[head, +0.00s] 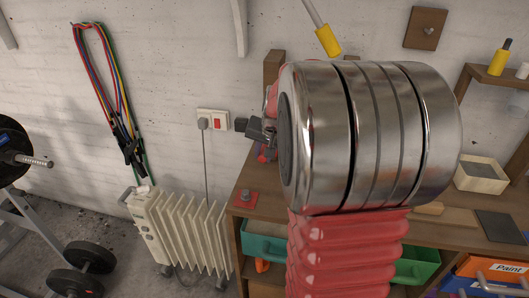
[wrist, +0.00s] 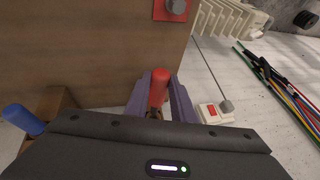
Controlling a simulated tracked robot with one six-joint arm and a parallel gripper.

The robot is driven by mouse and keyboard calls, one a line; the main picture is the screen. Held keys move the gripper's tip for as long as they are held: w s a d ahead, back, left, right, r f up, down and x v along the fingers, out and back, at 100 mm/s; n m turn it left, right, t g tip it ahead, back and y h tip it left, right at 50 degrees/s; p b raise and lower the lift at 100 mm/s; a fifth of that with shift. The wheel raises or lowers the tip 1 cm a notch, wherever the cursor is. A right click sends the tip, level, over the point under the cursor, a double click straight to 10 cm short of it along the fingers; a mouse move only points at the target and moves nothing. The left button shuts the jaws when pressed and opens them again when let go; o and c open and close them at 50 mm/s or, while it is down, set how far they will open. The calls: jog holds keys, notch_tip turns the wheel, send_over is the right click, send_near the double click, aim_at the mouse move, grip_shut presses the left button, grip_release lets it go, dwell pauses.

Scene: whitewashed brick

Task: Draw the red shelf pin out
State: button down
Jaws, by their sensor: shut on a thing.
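The red shelf pin (wrist: 159,88) shows in the wrist view, in the middle, between the two purple fingers of my gripper (wrist: 158,80). My gripper is shut on the pin. A wooden block behind its dark body shows only partly, and I cannot tell whether the pin still sits in a hole. A blue pin (wrist: 22,118) sticks out from a wooden bracket (wrist: 50,108) at the left. In the head view my large metal arm joint hides most of the gripper and the pin.
A red plate with a grey knob (head: 246,196) lies on the bench top (head: 268,207). A wall socket (head: 213,121) with a plug and cord is left of my arm. A cream radiator (head: 180,235) stands below.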

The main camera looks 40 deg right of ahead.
jog(key=shift+s+a, duration=0.1)
jog(key=shift+a, duration=0.1)
jog(key=shift+s+a, duration=0.25)
jog(key=shift+r, duration=0.2)
notch_tip(320, 180, up, 8)
jog(key=shift+f, duration=0.15)
dwell(1.7)
